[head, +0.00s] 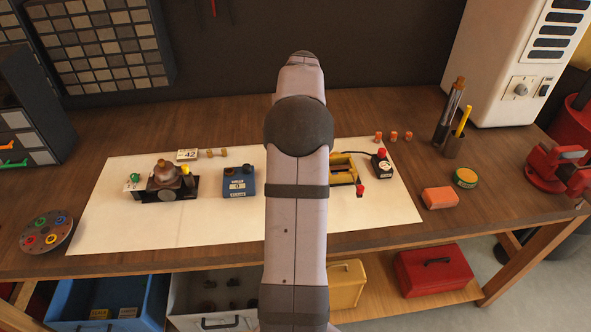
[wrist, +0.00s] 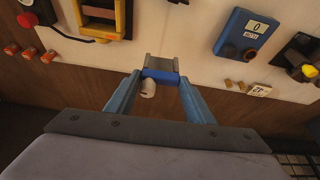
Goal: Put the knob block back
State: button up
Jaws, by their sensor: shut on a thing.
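In the wrist view my gripper (wrist: 160,80) has its two blue-grey fingers closed on a small block (wrist: 161,75). The block looks grey with a blue band, and a pale rounded knob (wrist: 148,89) sticks out on the near side. It appears held above the white mat, with no other thing touching it that I can see. In the head view my arm hides the gripper and the block. A blue box with a display (head: 240,182) stands on the mat left of my arm; it also shows in the wrist view (wrist: 248,33). A yellow frame (head: 343,168) stands right of my arm.
A dark fixture with a brownish dome (head: 164,175) stands on the mat's left. A "42" card (head: 187,155) and brass pieces lie behind. A black box with a red button (head: 381,164) and orange pieces are at right. The mat's front strip (head: 190,228) is clear.

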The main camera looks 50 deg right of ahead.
jog(key=shift+w+d+r, duration=0.2)
jog(key=shift+d, duration=0.1)
jog(key=shift+f+p, duration=1.75)
jog(key=shift+f, duration=3.25)
jog(key=shift+f, duration=0.15)
jog(key=o, duration=1.5)
jog(key=shift+c, duration=0.2)
jog(key=shift+s+a+r, duration=0.1)
jog(key=shift+s+r, duration=0.05)
jog(key=shift+r, duration=0.35)
jog(key=b+v, duration=0.3)
jog(key=v, duration=0.8)
jog(key=shift+b, duration=0.35)
